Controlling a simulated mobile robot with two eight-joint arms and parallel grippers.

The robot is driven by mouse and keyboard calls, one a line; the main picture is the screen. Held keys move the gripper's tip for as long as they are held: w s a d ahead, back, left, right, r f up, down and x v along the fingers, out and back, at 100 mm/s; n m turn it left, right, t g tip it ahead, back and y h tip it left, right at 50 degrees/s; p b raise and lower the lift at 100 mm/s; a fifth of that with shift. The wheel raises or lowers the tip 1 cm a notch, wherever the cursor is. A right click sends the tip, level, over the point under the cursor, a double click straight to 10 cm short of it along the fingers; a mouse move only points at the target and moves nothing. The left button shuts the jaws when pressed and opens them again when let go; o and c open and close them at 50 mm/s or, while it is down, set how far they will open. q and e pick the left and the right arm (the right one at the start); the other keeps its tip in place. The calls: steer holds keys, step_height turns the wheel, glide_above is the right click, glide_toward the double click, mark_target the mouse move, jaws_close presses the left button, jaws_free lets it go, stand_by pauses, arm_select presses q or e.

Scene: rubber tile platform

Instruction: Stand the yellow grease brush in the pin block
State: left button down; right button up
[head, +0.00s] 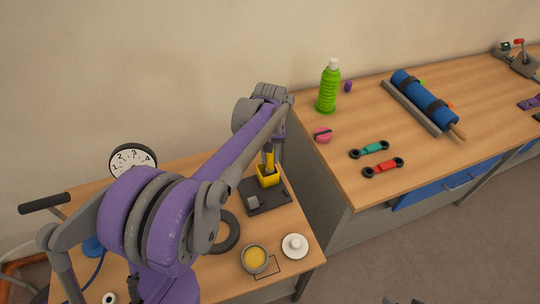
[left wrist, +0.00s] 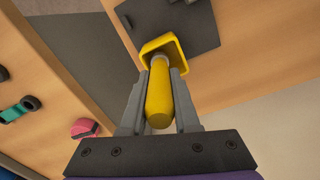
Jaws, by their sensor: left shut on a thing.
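The yellow grease brush (head: 269,158) is upright, its yellow handle (left wrist: 158,100) between the fingers of my left gripper (left wrist: 158,88). My left gripper is shut on the handle and points down in the head view (head: 270,148). Below it is a yellow square socket (head: 268,178) on a dark base plate (head: 270,205), which I take as the pin block. The socket (left wrist: 176,47) opens around or just under the brush's grey collar. The brush's lower end is hidden, so I cannot tell how deep it sits. Small dark tips at the bottom edge may be my right gripper (head: 403,300).
A pot of yellow grease (head: 255,259) and a white lid (head: 294,246) stand near the small table's front. A dark ring (head: 228,232) and a dial (head: 132,160) are to the left. The right bench holds a green bottle (head: 328,88) and a blue roller (head: 422,98).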

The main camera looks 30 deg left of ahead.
arm_select(q)
steer(key=shift+f, duration=0.3)
